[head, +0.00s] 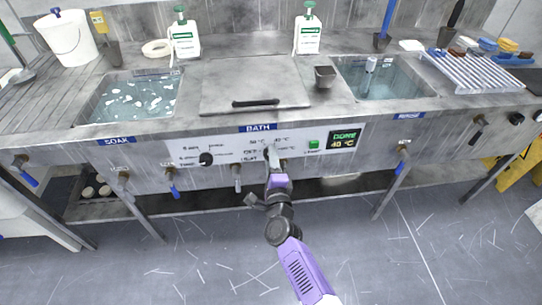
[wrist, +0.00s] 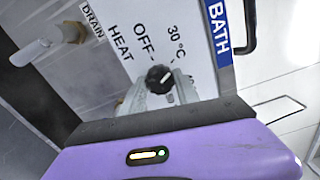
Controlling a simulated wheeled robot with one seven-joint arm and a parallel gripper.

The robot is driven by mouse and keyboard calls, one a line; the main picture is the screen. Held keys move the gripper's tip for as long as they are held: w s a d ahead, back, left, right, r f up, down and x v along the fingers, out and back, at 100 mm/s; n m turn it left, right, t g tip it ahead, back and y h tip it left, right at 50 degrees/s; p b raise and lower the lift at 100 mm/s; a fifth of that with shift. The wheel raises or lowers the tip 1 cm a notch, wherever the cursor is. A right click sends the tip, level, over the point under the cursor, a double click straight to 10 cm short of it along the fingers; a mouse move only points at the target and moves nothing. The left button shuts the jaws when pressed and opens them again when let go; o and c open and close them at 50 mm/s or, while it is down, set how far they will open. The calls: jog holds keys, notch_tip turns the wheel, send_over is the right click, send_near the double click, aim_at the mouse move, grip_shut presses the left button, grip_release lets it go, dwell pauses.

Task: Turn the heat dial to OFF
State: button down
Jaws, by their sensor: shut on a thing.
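The heat dial (wrist: 159,79) is a round black knob with a white pointer line, on the white front panel. In the wrist view it sits between the two grey fingers of my gripper (wrist: 161,85), which are shut on it. The pointer slants to the upper right in that view, away from the OFF label (wrist: 145,40) and nearer the 30 °C side. In the head view my gripper (head: 271,156) reaches the panel below the BATH sign and hides the dial.
A green-lit display (head: 344,139) reading "DONE" and 40 °C is right of my gripper, beside a green button (head: 314,144). Another black knob (head: 206,159) is to the left. A tap (head: 237,176) and a blue-handled valve (head: 171,180) stick out below. A lid (head: 257,82) covers the bath.

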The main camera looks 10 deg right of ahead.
jog(key=n+p, duration=0.3)
jog(key=n, duration=0.9)
jog(key=shift+p, duration=0.35)
jog(key=shift+f, duration=0.1)
jog(key=c, duration=0.9)
grip_release()
jog(key=s+p, duration=0.2)
jog(key=s, duration=0.6)
jog(key=shift+p, duration=0.4)
